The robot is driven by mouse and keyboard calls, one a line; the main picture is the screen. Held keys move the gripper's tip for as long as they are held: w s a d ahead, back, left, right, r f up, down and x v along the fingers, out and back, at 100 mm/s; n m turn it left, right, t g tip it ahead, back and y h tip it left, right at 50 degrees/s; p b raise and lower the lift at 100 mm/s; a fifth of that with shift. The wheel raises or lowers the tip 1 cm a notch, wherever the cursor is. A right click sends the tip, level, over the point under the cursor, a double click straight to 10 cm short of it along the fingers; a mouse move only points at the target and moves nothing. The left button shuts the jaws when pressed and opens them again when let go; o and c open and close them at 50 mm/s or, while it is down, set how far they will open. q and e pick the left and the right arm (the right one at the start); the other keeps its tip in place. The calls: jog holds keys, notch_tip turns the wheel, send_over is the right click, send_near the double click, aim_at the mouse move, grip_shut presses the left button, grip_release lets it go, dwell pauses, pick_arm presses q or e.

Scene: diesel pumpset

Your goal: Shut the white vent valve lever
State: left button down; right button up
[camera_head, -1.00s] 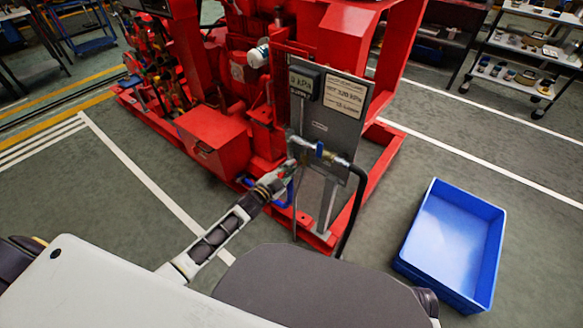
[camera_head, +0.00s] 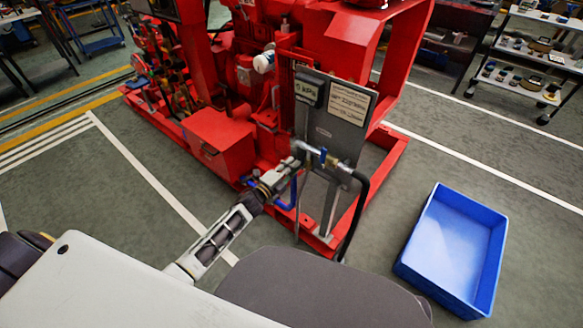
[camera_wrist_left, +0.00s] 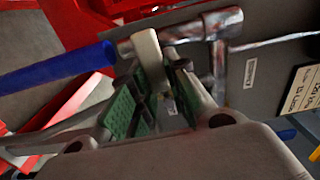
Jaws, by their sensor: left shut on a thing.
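The white vent valve lever (camera_wrist_left: 150,58) shows in the left wrist view as a short pale bar between the green-padded fingers, next to a silver pipe fitting (camera_wrist_left: 205,28). My left gripper (camera_wrist_left: 158,85) is shut on it. In the head view my left gripper (camera_head: 288,166) is at the left end of the pipework, in front of the grey gauge panel (camera_head: 325,135). The lever is too small there to tell its angle clearly. My right gripper is not in view.
A blue-handled valve (camera_head: 323,157) sits just right of my left gripper, with a black hose (camera_head: 356,215) running down. A blue hose (camera_wrist_left: 55,72) passes close to the fingers. The red pumpset frame (camera_head: 340,215) stands behind. A blue crate (camera_head: 412,262) lies on the floor at right.

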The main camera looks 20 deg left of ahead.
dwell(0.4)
pick_arm(q)
jog(key=c, duration=1.4)
grip_release()
jog(key=shift+o, duration=0.2)
jog(key=shift+s, duration=0.15)
jog(key=v, duration=1.1)
jog(key=shift+s+a, duration=0.15)
jog(key=shift+s, duration=0.2)
